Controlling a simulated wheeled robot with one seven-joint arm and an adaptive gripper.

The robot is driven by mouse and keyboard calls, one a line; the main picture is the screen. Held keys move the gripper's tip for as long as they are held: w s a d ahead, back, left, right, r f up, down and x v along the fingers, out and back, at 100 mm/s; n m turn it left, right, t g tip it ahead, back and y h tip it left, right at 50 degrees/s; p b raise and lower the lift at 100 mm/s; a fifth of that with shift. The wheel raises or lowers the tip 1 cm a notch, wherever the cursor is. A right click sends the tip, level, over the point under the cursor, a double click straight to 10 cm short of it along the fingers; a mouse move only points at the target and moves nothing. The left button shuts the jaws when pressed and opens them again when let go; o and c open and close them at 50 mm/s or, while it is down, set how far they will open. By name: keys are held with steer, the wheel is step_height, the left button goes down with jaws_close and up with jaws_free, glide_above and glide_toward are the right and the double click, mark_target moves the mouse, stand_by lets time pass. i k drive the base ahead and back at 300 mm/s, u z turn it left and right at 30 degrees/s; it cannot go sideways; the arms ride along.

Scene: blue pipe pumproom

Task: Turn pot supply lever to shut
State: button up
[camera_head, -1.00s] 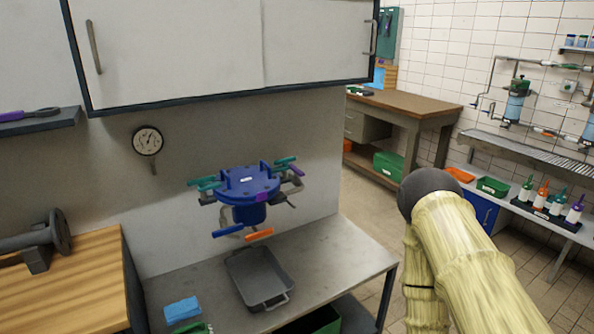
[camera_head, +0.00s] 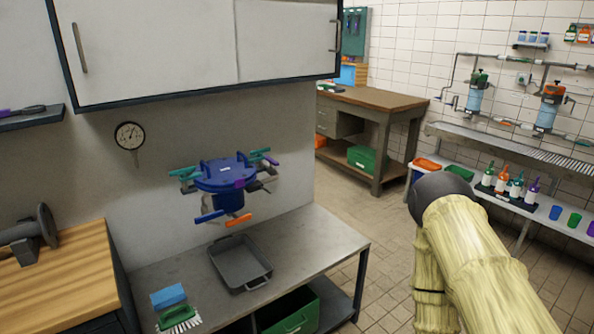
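A blue round pot (camera_head: 225,177) is mounted on the grey wall above the bench. Several levers stick out around it: teal ones (camera_head: 183,172) at the left and upper right, a blue one (camera_head: 209,216) at the lower left, an orange one (camera_head: 239,220) at the front and a small purple part (camera_head: 239,183). Labels are too small to read, so I cannot tell which is the supply lever. My arm shows at the lower right, well apart from the pot. My gripper is not in view.
A grey tray (camera_head: 262,282), a blue sponge (camera_head: 168,296) and a green brush (camera_head: 178,317) lie on the bench below the pot. A white cabinet (camera_head: 200,45) hangs above. Tiled floor (camera_head: 360,225) is free between the bench and the right-hand counter.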

mark_target(272, 162)
steer(key=z, duration=0.4)
steer(key=k, duration=0.9)
steer(key=z, duration=0.75)
steer(key=i, duration=1.2)
steer(key=u, duration=0.9)
steer(key=i, duration=0.9)
steer(key=u, duration=0.9)
